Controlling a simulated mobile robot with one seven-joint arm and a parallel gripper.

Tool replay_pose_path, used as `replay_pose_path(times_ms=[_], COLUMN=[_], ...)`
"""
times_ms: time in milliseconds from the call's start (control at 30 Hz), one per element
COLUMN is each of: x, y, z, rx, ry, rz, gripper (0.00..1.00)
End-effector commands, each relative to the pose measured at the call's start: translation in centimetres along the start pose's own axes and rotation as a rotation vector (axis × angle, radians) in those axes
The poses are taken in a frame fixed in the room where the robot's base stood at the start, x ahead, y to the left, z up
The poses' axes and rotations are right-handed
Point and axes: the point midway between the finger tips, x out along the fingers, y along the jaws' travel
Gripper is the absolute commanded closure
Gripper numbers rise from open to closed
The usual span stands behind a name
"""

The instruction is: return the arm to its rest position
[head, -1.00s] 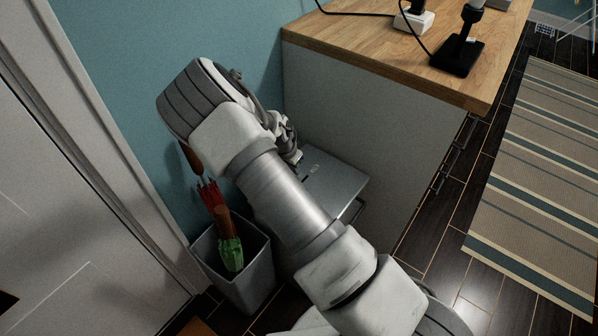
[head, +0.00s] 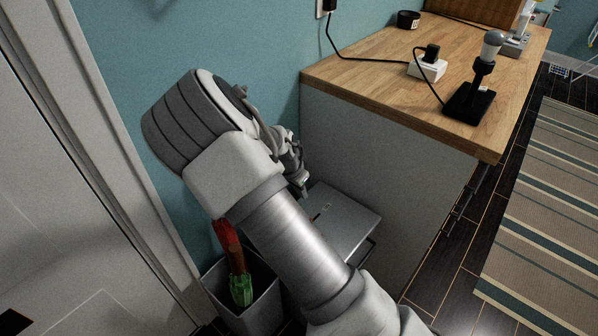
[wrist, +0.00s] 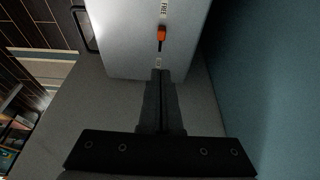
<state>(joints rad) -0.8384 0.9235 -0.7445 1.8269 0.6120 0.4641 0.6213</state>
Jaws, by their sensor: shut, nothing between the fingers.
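My arm reaches up across the middle of the head view and bends over near the teal wall. My gripper (head: 303,187) is mostly hidden behind the wrist there, just above a grey metal box (head: 345,222) on the right of the bin. In the wrist view my gripper (wrist: 160,75) is shut and empty, its fingers together and pointing at the grey box (wrist: 125,45). An orange switch or tab (wrist: 161,33) on the box's surface lies just beyond the fingertips. I cannot tell whether the fingertips touch the box.
A wood-topped counter (head: 375,75) stands to the right, with a black stand (head: 470,104) and a white plug block (head: 427,68). A door (head: 60,190) is at left. A striped rug (head: 545,220) lies right.

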Motion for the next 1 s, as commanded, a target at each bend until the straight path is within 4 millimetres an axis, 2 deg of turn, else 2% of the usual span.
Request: replay_pose_path(times_ms=[233, 367, 700, 1000], x=[-0.4, -2.3, -11.0, -19.1], y=[0.2, 0.9, 4.3, 8.4], z=[-0.1, -0.2, -0.6, -0.8], rx=[0.001, -0.001, -0.079, -0.209], ry=[-0.013, -0.063, -0.223, -0.26], rz=[-0.005, -0.027, -0.157, -0.293], gripper=[1.0, 1.0, 1.0, 1.0])
